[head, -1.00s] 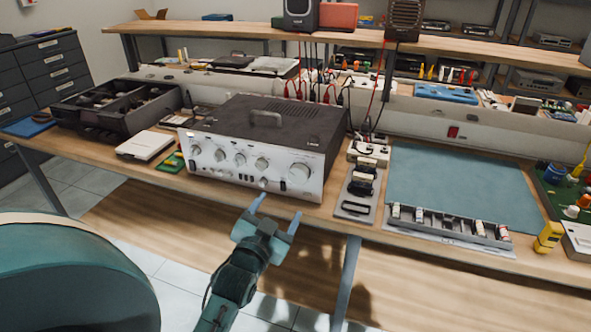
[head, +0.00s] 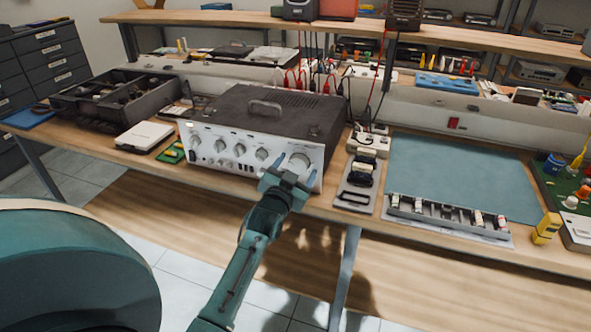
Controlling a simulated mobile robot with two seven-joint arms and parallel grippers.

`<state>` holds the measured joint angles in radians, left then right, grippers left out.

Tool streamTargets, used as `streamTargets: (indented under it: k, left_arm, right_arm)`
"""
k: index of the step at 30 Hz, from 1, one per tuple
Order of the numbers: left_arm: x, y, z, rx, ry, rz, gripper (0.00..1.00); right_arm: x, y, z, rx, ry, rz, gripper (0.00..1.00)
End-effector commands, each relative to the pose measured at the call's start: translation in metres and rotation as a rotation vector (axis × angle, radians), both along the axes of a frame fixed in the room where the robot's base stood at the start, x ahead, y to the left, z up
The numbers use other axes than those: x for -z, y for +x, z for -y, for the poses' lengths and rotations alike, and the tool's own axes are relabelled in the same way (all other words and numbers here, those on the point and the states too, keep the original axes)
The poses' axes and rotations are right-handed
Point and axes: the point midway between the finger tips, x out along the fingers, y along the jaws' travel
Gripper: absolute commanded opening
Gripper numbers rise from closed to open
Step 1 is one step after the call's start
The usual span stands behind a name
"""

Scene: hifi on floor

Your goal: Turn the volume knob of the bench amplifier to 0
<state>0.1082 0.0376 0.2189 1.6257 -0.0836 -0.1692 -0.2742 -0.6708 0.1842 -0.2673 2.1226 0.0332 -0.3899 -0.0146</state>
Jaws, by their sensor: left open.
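The bench amplifier (head: 262,118) is a dark-topped box with a silver front panel, standing near the front edge of the workbench. Its large volume knob (head: 300,160) is at the right end of the panel; several smaller knobs sit to its left. My left gripper (head: 289,172) is open, right in front of the large knob, with its fingers reaching toward it. The fingertips and the lower part of the knob are partly hidden, and I cannot tell whether they touch. The knob's pointer is too small to read. My right gripper is not in view.
A blue-green mat (head: 460,175) and a tray of small parts (head: 447,215) lie right of the amplifier. A black divided bin (head: 118,98) and a white box (head: 145,136) stand left.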

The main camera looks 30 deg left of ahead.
Motion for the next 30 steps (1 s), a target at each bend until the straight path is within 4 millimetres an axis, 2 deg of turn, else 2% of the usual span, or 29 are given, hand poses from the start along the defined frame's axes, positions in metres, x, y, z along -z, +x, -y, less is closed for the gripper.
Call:
streamTargets:
  k: [2, 18, 30]
  left_arm:
    - [0.0001, -0.0002, 0.0, 0.0, 0.0, 0.0, 0.68]
    - [0.0003, -0.0005, 0.0002, 0.0, 0.0, 0.0, 0.25]
    - [-0.0007, -0.0004, 0.0004, 0.0, -0.087, 0.019, 0.25]
  right_arm:
    - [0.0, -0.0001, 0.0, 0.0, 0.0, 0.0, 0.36]
    - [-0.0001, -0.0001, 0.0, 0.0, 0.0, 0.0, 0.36]
    - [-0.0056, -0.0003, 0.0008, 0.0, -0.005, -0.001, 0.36]
